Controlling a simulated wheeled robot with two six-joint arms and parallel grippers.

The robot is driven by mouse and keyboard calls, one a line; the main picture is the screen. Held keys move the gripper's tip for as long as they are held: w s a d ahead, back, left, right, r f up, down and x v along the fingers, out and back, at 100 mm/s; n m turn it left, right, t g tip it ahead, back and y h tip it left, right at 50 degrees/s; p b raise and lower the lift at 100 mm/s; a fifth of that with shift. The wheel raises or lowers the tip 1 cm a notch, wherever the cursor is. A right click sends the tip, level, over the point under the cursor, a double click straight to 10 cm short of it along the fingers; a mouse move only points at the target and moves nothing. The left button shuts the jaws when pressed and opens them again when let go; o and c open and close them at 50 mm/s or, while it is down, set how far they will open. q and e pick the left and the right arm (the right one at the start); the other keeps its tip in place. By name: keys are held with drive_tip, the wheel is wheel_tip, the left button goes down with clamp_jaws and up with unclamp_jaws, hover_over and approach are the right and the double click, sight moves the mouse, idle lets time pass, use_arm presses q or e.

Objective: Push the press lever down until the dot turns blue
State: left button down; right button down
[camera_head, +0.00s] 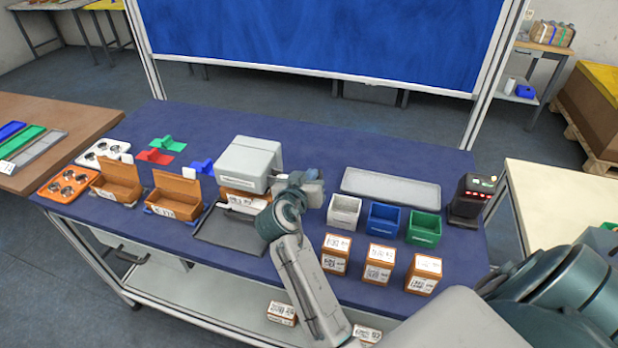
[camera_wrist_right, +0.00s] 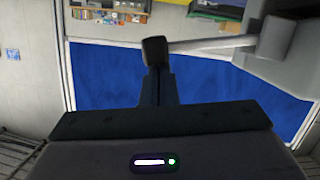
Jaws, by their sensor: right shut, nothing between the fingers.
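The grey press (camera_head: 248,158) stands near the middle of the blue table, with an orange labelled box (camera_head: 236,197) under its head. My right gripper (camera_head: 296,178) is at the press's right side; its fingers are shut and empty. In the right wrist view the dark fingers (camera_wrist_right: 155,85) point at the blue board. A pale bar (camera_wrist_right: 215,43) runs from a grey block at upper right to the fingertips and looks like the lever; I cannot tell whether they touch. In the head view my gripper hides the lever. I cannot make out the press's dot. My left gripper is not in view.
A dark tray (camera_head: 215,240) lies in front of the press, and open orange boxes (camera_head: 173,205) stand left of it. White, blue and green bins (camera_head: 384,219), several orange boxes (camera_head: 379,275) and a black scanner (camera_head: 470,197) are on the right. A grey tray (camera_head: 390,188) lies behind the bins.

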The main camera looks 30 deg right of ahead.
drive_tip(key=shift+s+d+f+m+t+y+b, duration=0.15)
drive_tip(key=shift+f+m+b, duration=0.55)
drive_tip(key=shift+b, duration=0.8)
drive_tip(key=shift+s+d+f+m+t+y+b, duration=0.15)
drive_tip(key=shift+f+m+b, duration=0.3)
drive_tip(key=shift+f+b, duration=0.75)
drive_tip(key=shift+s+d+f+m+t+y+b, duration=0.15)
drive_tip(key=shift+f+m+b, duration=0.4)
drive_tip(key=shift+b, duration=1.2)
drive_tip(key=shift+s+f+b, duration=0.1)
drive_tip(key=shift+f+b, duration=0.35)
drive_tip(key=shift+b, duration=0.25)
